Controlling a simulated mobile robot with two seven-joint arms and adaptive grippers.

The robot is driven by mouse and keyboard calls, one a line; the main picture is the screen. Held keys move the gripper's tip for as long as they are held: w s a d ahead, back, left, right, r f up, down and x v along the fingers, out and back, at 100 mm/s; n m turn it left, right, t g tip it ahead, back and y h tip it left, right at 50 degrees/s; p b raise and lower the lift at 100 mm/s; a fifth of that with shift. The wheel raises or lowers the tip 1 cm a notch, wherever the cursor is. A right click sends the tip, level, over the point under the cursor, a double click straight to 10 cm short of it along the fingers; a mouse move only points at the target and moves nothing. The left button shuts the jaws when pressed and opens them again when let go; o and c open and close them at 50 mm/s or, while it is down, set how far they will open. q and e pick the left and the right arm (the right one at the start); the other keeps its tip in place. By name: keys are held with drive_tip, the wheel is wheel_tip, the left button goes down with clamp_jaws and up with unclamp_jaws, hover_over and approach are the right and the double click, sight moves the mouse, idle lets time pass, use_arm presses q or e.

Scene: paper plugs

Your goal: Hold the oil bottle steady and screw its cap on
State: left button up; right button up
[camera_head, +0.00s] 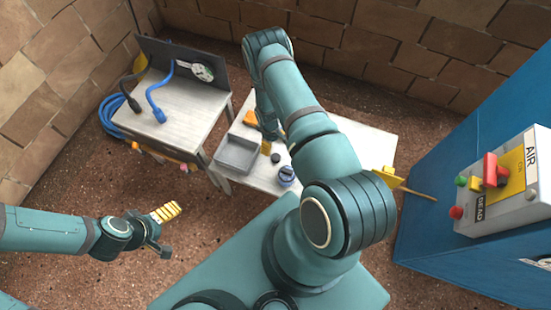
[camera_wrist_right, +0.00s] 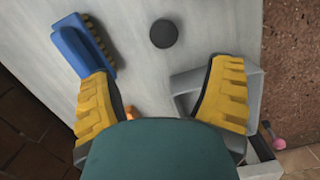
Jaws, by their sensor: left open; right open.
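A dark round disc, which looks like the cap (camera_head: 275,158), lies flat on the white table, right of the grey tray. It also shows in the right wrist view (camera_wrist_right: 164,33), ahead of the fingertips. My right gripper (camera_wrist_right: 162,80) is open and empty above the table, partly hidden in the head view. My left gripper (camera_head: 171,230) is open and empty, over the floor.
The grey tray (camera_head: 238,168) sits at the left of the white table (camera_head: 350,130); an orange item (camera_head: 250,118) is behind it. A second table (camera_head: 180,117) holds a blue hose and a gauge. A blue cabinet (camera_head: 430,210) with a control box stands at right.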

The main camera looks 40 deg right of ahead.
hover_over(276, 157)
drive_tip(key=w, duration=0.1)
drive_tip(key=f, duration=0.2)
drive_tip(key=f+b, duration=0.1)
drive_tip(key=f, duration=0.1)
drive_tip(key=shift+w+f, duration=0.2)
drive_tip(key=shift+f, duration=0.2)
drive_tip(key=f, duration=0.2)
drive_tip(key=s+f+b, duration=0.1)
drive_tip(key=f, duration=0.1)
drive_tip(key=shift+s+a+f, duration=0.1)
drive_tip(key=shift+s+f, duration=0.05)
drive_tip(key=shift+f, duration=0.45)
drive_tip(key=c, duration=0.8)
drive_tip(key=shift+c, duration=0.2)
